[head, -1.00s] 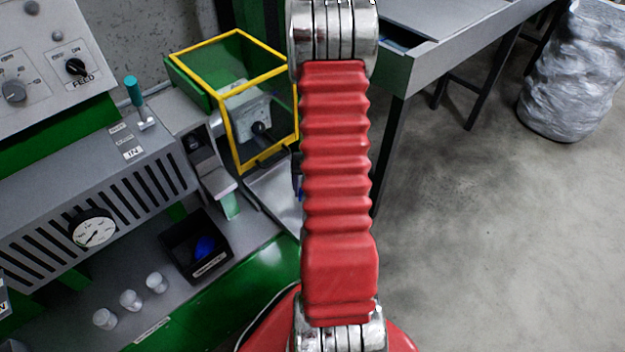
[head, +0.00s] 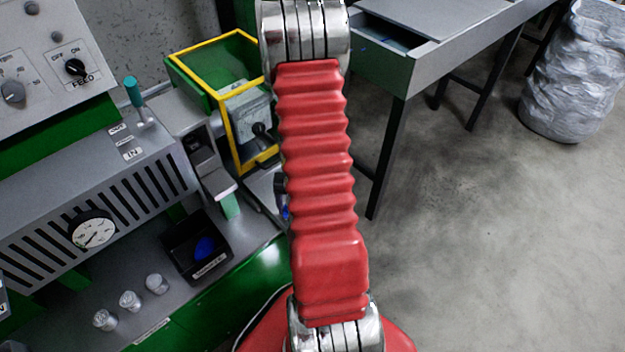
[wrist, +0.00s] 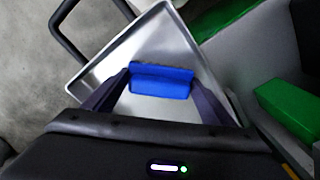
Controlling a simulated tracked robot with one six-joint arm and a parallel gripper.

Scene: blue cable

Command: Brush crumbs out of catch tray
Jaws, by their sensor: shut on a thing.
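My gripper (wrist: 161,77) is shut on a blue brush (wrist: 160,88), one dark finger at each end of it. In the wrist view the brush is over the silver catch tray (wrist: 117,64), away from its raised rim. I cannot tell whether its lower edge touches the tray floor. The tray has a dark bar handle at its upper left. I can make out no crumbs. In the head view my red arm hides most of the gripper and much of the tray (head: 262,186); only a bit of blue shows beside the arm.
A yellow-framed green guard (head: 224,100) stands behind the tray. A black bin (head: 180,262) with a blue thing inside and several small pale cylinders (head: 130,300) are on the machine's ledge. A grey bench (head: 405,70) with an open drawer stands right, by a silver sack (head: 566,85).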

